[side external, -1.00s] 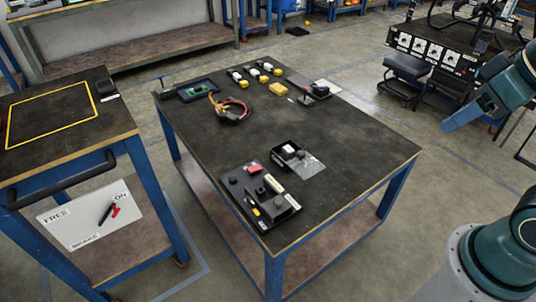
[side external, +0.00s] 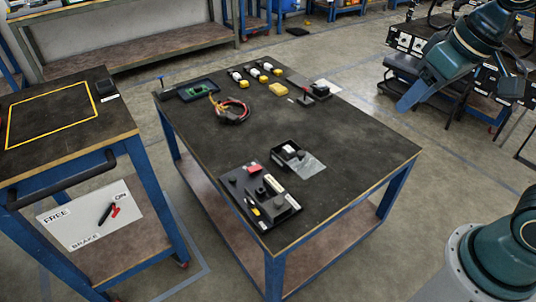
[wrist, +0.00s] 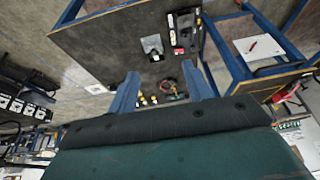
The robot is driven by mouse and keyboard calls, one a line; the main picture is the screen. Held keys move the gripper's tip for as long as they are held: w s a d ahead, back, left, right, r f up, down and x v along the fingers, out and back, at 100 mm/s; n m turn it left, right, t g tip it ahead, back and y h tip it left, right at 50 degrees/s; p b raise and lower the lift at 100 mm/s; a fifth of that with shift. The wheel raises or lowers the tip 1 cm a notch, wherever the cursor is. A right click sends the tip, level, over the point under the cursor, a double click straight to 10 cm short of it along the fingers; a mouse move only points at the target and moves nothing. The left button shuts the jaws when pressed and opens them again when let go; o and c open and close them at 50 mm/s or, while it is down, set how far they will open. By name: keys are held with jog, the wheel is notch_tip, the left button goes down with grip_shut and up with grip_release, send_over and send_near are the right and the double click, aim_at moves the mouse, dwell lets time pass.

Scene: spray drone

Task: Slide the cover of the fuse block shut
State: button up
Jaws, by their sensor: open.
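A small black open-topped box (side external: 279,157) with a white block (side external: 290,150) inside stands near the middle right of the table. I take it for the fuse block. A clear, pale sheet (side external: 311,165), which looks like its cover, extends to the right of the box; whether they join is too small to tell. The box and sheet also show small in the wrist view (wrist: 152,45). My gripper (side external: 408,103) is open and empty, high to the right of the table. Its two blue fingers are spread wide in the wrist view (wrist: 163,92).
A black panel (side external: 238,195) with several red, white and yellow parts lies near the front edge of the table (side external: 345,130). Red and black cables (side external: 232,112), a green board (side external: 195,90), several yellow and white pieces (side external: 262,72) and a dark device (side external: 318,92) are at the back.

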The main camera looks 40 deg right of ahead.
jog(key=w+a+f+g, duration=0.1)
jog(key=w+a+f, duration=0.2)
jog(key=w, duration=0.5)
jog(key=g, duration=0.3)
send_over(278, 200)
notch_tip(278, 200, down, 23)
jog(key=shift+d+f, duration=0.1)
jog(key=shift+f, duration=0.1)
jog(key=shift+f, duration=0.1)
jog(key=shift+f, duration=6.75)
grip_shut()
